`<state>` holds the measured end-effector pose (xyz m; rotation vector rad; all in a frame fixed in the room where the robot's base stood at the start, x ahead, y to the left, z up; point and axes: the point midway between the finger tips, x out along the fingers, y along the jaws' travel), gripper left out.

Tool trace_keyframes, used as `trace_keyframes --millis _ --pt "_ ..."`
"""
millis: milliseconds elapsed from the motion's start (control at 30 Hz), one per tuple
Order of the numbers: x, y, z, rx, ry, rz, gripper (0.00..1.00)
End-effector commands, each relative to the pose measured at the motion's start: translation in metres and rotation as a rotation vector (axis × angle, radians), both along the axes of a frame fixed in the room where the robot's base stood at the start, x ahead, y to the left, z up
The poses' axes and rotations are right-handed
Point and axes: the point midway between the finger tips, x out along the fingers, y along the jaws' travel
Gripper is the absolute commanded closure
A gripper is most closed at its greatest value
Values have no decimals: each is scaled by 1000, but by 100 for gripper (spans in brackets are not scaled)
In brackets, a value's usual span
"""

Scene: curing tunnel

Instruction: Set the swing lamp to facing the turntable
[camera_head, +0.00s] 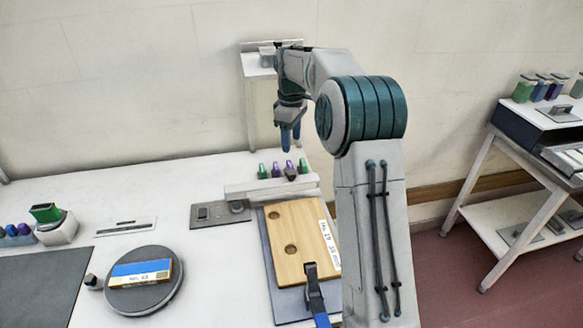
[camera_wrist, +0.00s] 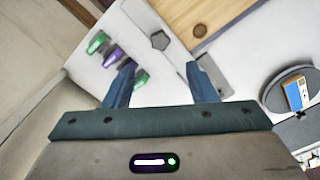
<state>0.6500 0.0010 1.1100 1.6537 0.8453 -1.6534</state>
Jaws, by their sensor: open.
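The turntable (camera_head: 133,300) is a dark round disc at the lower left of the head view, bearing a blue and yellow labelled box (camera_head: 140,272). It also shows at the right of the wrist view (camera_wrist: 272,92). A white horizontal bar (camera_head: 250,190) with a dark faceted knob (camera_head: 291,173) lies right of and behind the turntable. It may be the swing lamp, but I cannot tell for sure. The knob also shows in the wrist view (camera_wrist: 159,40). My gripper (camera_head: 290,146) is open and empty above the bar; its blue fingers show in the wrist view (camera_wrist: 161,72).
A wooden board (camera_head: 290,225) with a dark clamp (camera_head: 313,285) lies in front. A grey plate (camera_head: 208,220) lies left of it. A white stand (camera_head: 248,110) is by the wall. The table between plate and turntable is clear.

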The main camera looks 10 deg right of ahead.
Motion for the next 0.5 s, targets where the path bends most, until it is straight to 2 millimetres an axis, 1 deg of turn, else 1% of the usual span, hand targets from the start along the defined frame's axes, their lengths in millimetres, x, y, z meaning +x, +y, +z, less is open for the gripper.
trace_keyframes --millis 33,100,300,400,500 --pt "-1 0 -11 -1 6 -1 49" --pt "-1 0 -27 0 6 -1 49" --pt "-1 0 -68 -1 4 -1 49" --pt "-1 0 -85 -1 4 -2 49" --pt "-1 0 -98 0 3 -2 49"
